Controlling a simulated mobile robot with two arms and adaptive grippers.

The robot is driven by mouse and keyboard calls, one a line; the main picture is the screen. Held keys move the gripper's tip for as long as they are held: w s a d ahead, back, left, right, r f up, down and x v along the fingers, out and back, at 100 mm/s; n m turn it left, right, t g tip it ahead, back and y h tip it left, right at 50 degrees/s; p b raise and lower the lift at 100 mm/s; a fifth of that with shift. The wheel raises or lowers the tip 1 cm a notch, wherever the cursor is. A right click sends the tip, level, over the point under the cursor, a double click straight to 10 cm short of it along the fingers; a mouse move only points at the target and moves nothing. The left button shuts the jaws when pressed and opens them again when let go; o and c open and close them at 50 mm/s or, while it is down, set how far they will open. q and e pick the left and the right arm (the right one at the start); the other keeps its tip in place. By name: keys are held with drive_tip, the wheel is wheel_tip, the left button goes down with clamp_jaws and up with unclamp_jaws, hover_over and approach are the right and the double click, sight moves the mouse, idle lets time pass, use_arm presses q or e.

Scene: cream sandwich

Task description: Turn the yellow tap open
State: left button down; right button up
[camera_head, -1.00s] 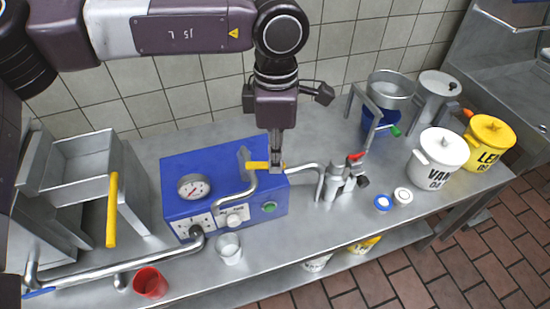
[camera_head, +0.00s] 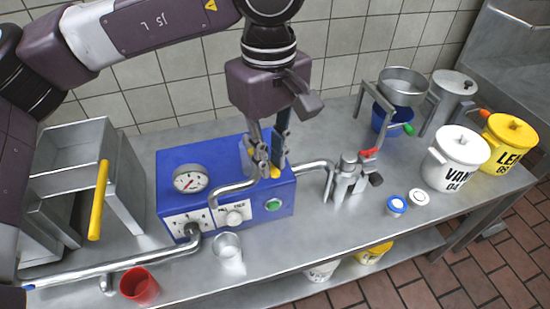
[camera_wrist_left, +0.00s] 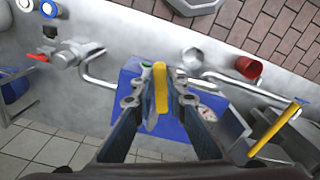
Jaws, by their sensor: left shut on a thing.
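The yellow tap handle (camera_wrist_left: 161,92) shows between my left gripper's fingers in the left wrist view. In the head view only its yellow end (camera_head: 275,172) shows below the fingers, on top of the blue machine (camera_head: 222,162). My left gripper (camera_head: 268,160) points down over the machine and is shut on the yellow handle; it also shows in the left wrist view (camera_wrist_left: 158,103). Bent steel pipes run from the machine beside the handle. My right gripper is in neither view.
A steel valve with a red handle (camera_head: 369,153) stands right of the machine. A steel cup (camera_head: 228,247) and a red cup (camera_head: 139,287) stand in front. A steel hopper with a yellow lever (camera_head: 98,200) is at left. White (camera_head: 457,160) and yellow (camera_head: 507,143) pots are at right.

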use_arm(q)
drive_tip(key=shift+s+a+r+m+b, duration=0.15)
drive_tip(key=shift+a+m+b, duration=0.15)
drive_tip(key=shift+m, duration=0.5)
drive_tip(key=c, duration=1.9)
unclamp_jaws()
drive_tip(key=shift+c, duration=0.2)
wheel_tip(320, 180, up, 12)
